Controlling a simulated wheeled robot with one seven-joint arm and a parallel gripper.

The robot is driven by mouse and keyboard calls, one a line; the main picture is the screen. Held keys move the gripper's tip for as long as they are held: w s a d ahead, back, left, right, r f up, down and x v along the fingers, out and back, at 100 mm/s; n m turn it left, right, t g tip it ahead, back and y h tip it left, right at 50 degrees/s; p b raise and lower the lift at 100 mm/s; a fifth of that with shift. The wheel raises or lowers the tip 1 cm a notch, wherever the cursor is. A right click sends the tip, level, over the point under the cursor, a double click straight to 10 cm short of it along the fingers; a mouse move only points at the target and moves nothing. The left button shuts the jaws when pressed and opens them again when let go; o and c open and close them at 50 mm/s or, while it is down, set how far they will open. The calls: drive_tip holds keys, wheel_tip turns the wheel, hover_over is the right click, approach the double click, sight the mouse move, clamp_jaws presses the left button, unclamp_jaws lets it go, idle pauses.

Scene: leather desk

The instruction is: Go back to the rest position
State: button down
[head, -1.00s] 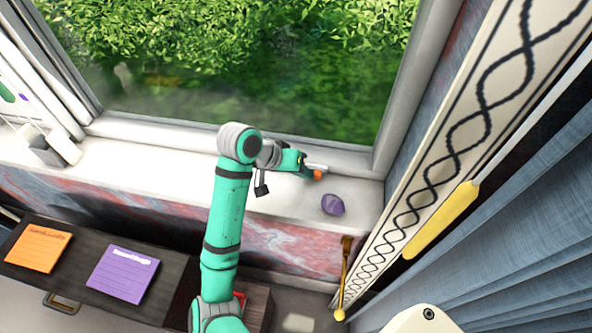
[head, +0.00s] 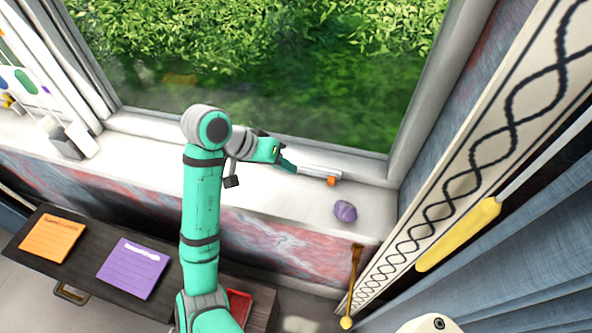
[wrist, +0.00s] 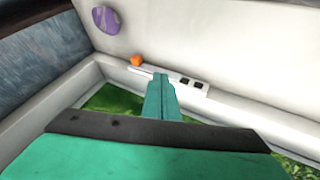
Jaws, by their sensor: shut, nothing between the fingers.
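My gripper (head: 290,167) is over the white window sill (head: 262,196), at the end of my teal arm. In the wrist view its teal fingers (wrist: 160,84) are together with nothing between them. Just beyond the fingertips in the head view lies a white stick-like object (head: 314,171) with an orange piece (head: 331,181) at its right end. The wrist view shows the white object (wrist: 190,82) and the orange piece (wrist: 137,60) too. I cannot tell whether the fingers touch the white object.
A purple stone-like object (head: 345,211) lies on the sill to the right. The window frame (head: 420,120) and patterned strip (head: 480,160) bound the right side. A dark desk shelf below holds an orange note (head: 52,239) and a purple note (head: 133,268). White containers (head: 75,140) stand at left.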

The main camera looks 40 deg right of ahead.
drive_tip(key=shift+v, duration=1.1)
drive_tip(key=shift+s+d, duration=0.1)
